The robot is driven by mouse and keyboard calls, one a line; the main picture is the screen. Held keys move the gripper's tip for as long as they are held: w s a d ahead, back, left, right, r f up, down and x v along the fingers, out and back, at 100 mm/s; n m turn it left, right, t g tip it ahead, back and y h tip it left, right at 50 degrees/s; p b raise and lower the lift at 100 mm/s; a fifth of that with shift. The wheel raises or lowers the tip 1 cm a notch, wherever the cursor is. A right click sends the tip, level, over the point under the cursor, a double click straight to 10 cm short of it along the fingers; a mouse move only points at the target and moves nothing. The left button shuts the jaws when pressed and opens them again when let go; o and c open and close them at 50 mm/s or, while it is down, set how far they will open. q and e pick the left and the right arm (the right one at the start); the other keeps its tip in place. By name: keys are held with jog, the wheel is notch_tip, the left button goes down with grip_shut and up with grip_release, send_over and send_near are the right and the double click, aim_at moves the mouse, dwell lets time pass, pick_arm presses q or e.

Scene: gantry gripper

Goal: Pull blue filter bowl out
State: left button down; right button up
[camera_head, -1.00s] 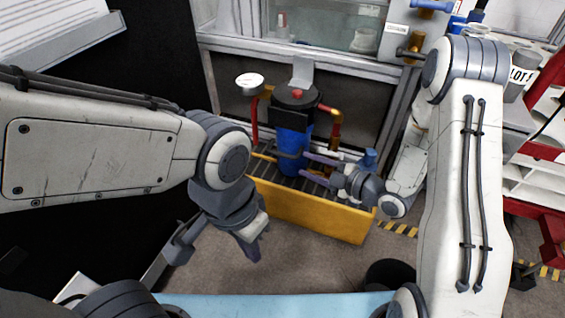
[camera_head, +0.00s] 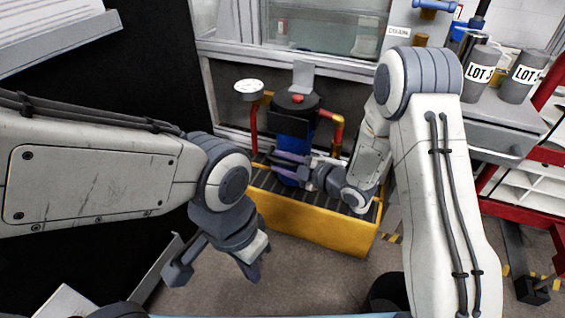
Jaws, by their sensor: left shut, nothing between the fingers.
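The blue filter bowl (camera_head: 291,180) hangs under the dark filter head (camera_head: 296,104) with its red button, above the yellow tray. My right gripper (camera_head: 277,162) is at the bowl with its two purple fingers apart. They reach across the bowl's lower half and hide part of it. I cannot tell whether they touch it. My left gripper (camera_head: 252,270) is shut and empty, low in front of the tray and away from the bowl.
The yellow tray (camera_head: 318,226) with a dark grate stands below the filter. A gauge (camera_head: 249,88) and copper pipes flank the head. Grey LOT containers (camera_head: 524,75) stand on a cabinet at right, beside a red rack (camera_head: 505,205).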

grip_shut()
dwell(1.2)
